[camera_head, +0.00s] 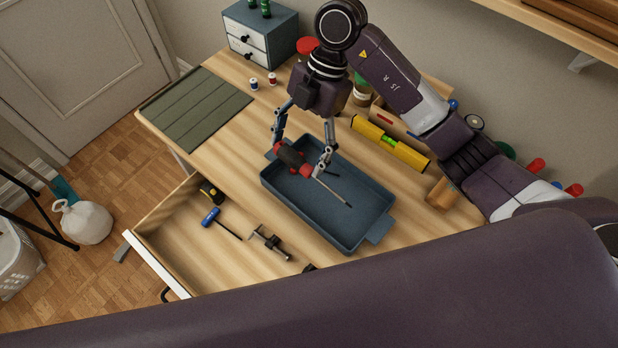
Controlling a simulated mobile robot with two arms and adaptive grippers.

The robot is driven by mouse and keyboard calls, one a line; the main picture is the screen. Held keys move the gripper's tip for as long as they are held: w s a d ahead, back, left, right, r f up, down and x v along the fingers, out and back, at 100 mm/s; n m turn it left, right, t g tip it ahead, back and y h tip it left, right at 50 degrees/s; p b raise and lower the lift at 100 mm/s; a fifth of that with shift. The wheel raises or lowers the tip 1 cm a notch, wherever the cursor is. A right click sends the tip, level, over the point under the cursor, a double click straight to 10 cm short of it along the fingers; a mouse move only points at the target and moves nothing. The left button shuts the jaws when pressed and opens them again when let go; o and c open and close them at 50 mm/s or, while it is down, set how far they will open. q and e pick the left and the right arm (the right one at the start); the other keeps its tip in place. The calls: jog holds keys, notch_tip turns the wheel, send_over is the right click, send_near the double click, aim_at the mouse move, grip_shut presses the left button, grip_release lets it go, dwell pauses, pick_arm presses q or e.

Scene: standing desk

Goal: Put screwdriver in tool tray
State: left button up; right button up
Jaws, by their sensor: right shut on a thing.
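The screwdriver (291,157) has a black and red handle and a thin dark shaft that points down to the right. My right gripper (301,160) is shut on its handle and holds it over the left part of the tool tray. The tool tray (355,245) is a blue-grey rectangular tray with end handles, lying on the desk. Its visible floor looks empty, apart from a dark line beside the gripper that may be a shadow. I cannot tell whether the screwdriver touches the tray. My left gripper is not in view.
An open drawer (160,259) at the front left holds a blue-handled tool (211,216), a clamp (270,241) and a yellow-black item (211,191). A yellow level (390,144) lies behind the tray. A green mat (196,108) and a small cabinet (259,35) are at the back left.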

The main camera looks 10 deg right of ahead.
send_over(296, 193)
jog(key=d, duration=0.2)
jog(key=f, duration=0.8)
jog(key=shift+w+a+f+p, duration=0.1)
jog(key=shift+w+a+p, duration=0.15)
jog(key=shift+w+p, duration=0.1)
jog(key=shift+f, duration=0.65)
notch_tip(296, 193, down, 4)
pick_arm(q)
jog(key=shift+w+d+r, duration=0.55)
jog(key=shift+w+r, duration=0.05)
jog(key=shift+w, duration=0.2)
pick_arm(e)
jog(key=shift+w+f, duration=0.1)
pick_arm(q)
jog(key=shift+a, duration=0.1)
pick_arm(e)
jog(key=shift+f, duration=0.1)
jog(key=o, duration=1.2)
jog(key=shift+c, duration=0.2)
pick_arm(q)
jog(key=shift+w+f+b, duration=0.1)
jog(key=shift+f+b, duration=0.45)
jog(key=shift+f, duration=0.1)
pick_arm(e)
jog(key=v, duration=1.2)
